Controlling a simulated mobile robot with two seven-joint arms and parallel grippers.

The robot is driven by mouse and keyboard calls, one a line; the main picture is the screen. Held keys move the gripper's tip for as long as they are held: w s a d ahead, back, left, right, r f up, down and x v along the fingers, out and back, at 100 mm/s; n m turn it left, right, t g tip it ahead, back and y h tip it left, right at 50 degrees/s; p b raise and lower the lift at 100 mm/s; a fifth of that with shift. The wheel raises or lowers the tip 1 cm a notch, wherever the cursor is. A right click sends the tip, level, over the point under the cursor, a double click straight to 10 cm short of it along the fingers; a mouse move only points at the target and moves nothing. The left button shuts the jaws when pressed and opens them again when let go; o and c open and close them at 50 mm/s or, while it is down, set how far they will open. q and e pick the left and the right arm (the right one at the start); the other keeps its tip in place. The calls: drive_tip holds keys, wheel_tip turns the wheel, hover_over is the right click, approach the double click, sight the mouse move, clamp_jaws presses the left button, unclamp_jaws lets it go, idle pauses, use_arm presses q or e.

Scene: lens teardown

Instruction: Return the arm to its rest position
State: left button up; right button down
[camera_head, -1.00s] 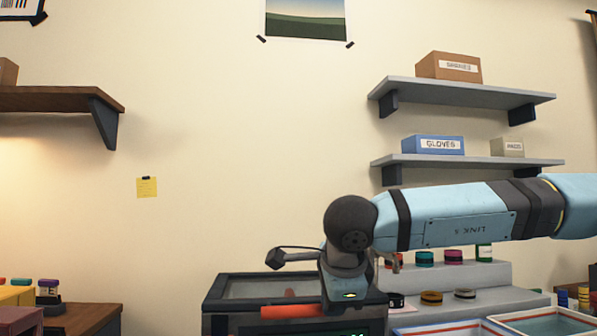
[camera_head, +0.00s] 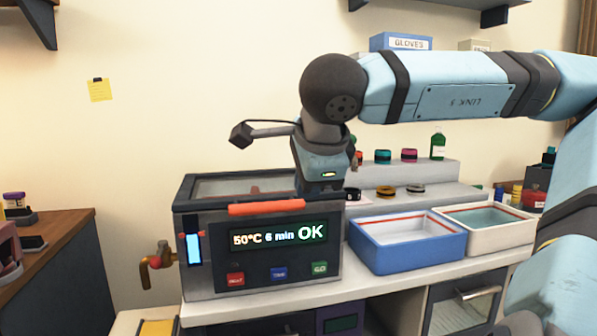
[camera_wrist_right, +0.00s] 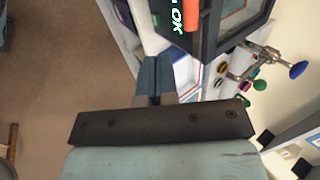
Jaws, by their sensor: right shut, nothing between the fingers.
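My right arm (camera_head: 455,88) comes in from the right in the head view, light blue with dark bands. Its hand (camera_head: 321,158) hangs downward in front of the grey heated bath (camera_head: 335,268), near the right end of the bath's orange handle (camera_head: 266,208). The fingertips cannot be made out there. In the right wrist view my right gripper (camera_wrist_right: 155,78) is shut and empty, its blue-grey fingers together. The bath, with its orange handle and lit OK, shows close by at the top of that view. My left gripper is in neither view.
A blue tray (camera_head: 400,262) and a white tray (camera_head: 478,234) stand on the counter right of the bath. Behind them is a stepped rack (camera_head: 440,175) with several coloured rings and a green bottle (camera_head: 438,146). A brass tap (camera_head: 157,262) sticks out at the bath's left.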

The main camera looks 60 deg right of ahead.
drive_tip(key=shift+s+a+r, duration=0.25)
drive_tip(key=shift+s+a, duration=0.75)
drive_tip(key=shift+s, duration=0.2)
